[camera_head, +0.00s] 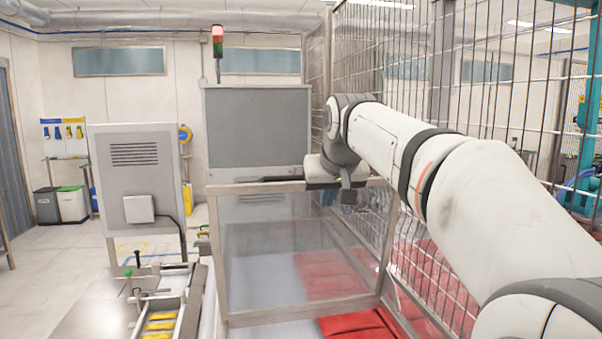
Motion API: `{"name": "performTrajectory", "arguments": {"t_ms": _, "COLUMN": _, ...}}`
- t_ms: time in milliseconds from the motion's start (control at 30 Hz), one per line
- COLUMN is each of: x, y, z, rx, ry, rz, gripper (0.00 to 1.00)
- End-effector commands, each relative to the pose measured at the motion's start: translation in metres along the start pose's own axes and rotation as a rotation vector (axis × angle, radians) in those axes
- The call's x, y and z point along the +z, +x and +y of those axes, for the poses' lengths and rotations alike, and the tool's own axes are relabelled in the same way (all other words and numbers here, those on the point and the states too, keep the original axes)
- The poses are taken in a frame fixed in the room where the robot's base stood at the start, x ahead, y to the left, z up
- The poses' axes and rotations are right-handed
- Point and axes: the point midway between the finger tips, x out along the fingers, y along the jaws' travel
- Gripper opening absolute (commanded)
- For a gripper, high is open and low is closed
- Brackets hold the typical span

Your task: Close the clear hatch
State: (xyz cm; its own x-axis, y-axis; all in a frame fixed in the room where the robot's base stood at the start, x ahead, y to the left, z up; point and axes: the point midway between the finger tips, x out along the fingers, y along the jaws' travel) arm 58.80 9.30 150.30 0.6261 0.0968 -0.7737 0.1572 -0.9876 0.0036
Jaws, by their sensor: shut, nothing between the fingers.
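The clear hatch (285,262) is a see-through panel in a grey metal frame, in the middle of the head view. Its top bar runs just below the grey cabinet, and its lower edge sits above red packs. I cannot tell from this view how far it stands from its closed position. My arm reaches in from the lower right, and its wrist is over the top right part of the hatch frame. My gripper (347,196) is small and dark at the frame's top bar, shut and empty. I cannot tell whether it touches the bar.
Red packs (355,325) lie below and behind the hatch. A wire mesh fence (480,100) stands close on the right. A grey cabinet (257,128) with a signal light (217,40) stands behind. A grey panel box (138,180) and a bench with yellow items (160,325) are left.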

Motion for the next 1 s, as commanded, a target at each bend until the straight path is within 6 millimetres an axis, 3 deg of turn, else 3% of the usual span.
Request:
{"name": "performTrajectory", "arguments": {"t_ms": 33, "x": -0.024, "y": -0.005, "z": -0.007, "rx": -0.008, "ry": -0.008, "rz": 0.036, "gripper": 0.00}}
{"name": "performTrajectory", "arguments": {"t_ms": 100, "x": -0.049, "y": -0.014, "z": -0.016, "rx": -0.016, "ry": -0.017, "rz": 0.077, "gripper": 0.00}}
{"name": "performTrajectory", "arguments": {"t_ms": 300, "x": -0.088, "y": -0.029, "z": -0.030, "rx": -0.032, "ry": -0.029, "rz": 0.149, "gripper": 0.00}}
{"name": "performTrajectory", "arguments": {"t_ms": 467, "x": -0.096, "y": -0.025, "z": -0.033, "rx": -0.034, "ry": -0.030, "rz": 0.162, "gripper": 0.00}}
{"name": "performTrajectory", "arguments": {"t_ms": 1000, "x": -0.110, "y": 0.057, "z": -0.034, "rx": -0.034, "ry": -0.029, "rz": 0.161, "gripper": 0.00}}
